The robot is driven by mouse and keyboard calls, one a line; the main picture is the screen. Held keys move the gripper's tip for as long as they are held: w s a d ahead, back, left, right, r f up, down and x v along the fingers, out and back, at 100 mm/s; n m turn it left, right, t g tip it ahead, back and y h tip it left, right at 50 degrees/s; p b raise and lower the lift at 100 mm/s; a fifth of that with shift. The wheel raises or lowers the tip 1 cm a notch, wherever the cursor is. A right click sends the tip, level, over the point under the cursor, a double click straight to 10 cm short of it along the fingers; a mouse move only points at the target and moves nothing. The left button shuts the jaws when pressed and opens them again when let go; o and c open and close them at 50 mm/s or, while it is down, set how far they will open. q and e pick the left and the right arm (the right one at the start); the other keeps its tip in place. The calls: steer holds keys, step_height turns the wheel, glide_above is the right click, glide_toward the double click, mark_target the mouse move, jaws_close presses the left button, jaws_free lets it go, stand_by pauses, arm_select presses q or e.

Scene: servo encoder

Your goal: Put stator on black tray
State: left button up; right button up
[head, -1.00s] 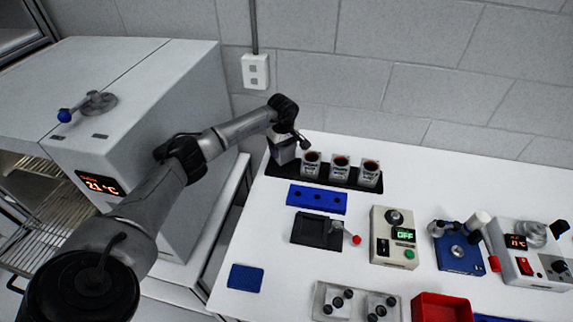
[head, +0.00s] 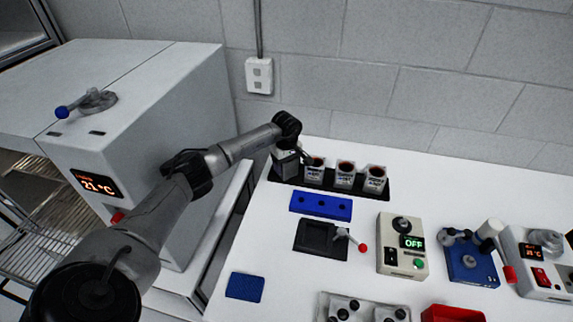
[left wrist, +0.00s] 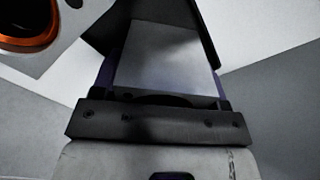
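The long black tray (head: 330,187) lies near the wall and carries a row of three square metal stators with copper-coloured round tops: left (head: 314,171), middle (head: 345,175) and right (head: 375,180). My left gripper (head: 297,157) is low over the tray's left end, beside the left stator. A grey block (head: 285,164) shows there, partly covered by the gripper. In the left wrist view, a stator's orange ring (left wrist: 30,25) is at top left, and a flat grey face (left wrist: 155,55) fills the middle. Whether the fingers grip it is unclear. My right gripper is out of view.
A blue holed block (head: 321,205), a black fixture with a red-knobbed lever (head: 321,238), a control box reading OFF (head: 402,243) and a blue device (head: 470,262) stand on the white table. A blue pad (head: 245,287) lies front left. A white oven (head: 150,130) stands left.

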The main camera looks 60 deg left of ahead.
arm_select(q)
steer(key=o, duration=0.4)
steer(key=shift+r, duration=0.2)
step_height(320, 180, up, 12)
steer(key=p, duration=0.8)
steer(key=shift+p, duration=0.35)
